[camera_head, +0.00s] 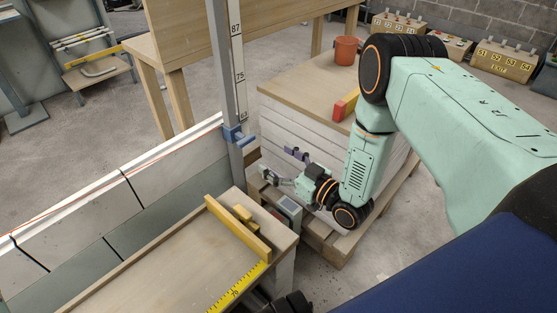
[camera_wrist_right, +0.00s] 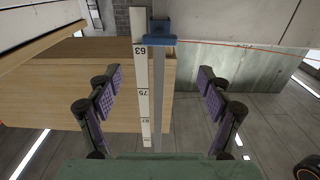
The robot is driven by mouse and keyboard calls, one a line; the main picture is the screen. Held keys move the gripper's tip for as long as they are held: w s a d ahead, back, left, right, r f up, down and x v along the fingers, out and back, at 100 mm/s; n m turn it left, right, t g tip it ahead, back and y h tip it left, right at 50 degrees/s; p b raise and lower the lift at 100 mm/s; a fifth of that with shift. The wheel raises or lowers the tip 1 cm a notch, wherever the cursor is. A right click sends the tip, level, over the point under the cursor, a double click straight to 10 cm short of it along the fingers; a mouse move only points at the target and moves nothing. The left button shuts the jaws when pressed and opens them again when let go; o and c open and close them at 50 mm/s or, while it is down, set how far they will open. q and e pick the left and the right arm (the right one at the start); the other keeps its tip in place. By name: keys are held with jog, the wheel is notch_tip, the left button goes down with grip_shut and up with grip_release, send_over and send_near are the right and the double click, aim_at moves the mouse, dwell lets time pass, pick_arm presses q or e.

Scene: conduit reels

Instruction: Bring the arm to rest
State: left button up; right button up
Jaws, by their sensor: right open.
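My right arm (camera_head: 355,185) comes in from the right and bends down beside the white slatted stack. Its right gripper (camera_head: 281,165) is near the foot of the grey post (camera_head: 222,80), apart from it as far as I can tell. In the right wrist view the gripper (camera_wrist_right: 159,105) is open, with purple pads wide apart and nothing between them. The post with its numbered scale strip (camera_wrist_right: 143,85) and blue clamp (camera_wrist_right: 160,33) shows beyond the fingers. My left gripper cannot be made out.
A wooden bench top (camera_head: 165,262) with a yellow fence (camera_head: 237,228) is in front. A grey panel wall (camera_head: 90,215) stands left. Concrete floor is free behind it.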

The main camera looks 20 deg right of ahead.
aim_at(248, 140)
jog(key=x, duration=1.2)
jog(key=shift+w, duration=0.1)
jog(key=shift+r, duration=0.25)
jog(key=shift+f, duration=0.1)
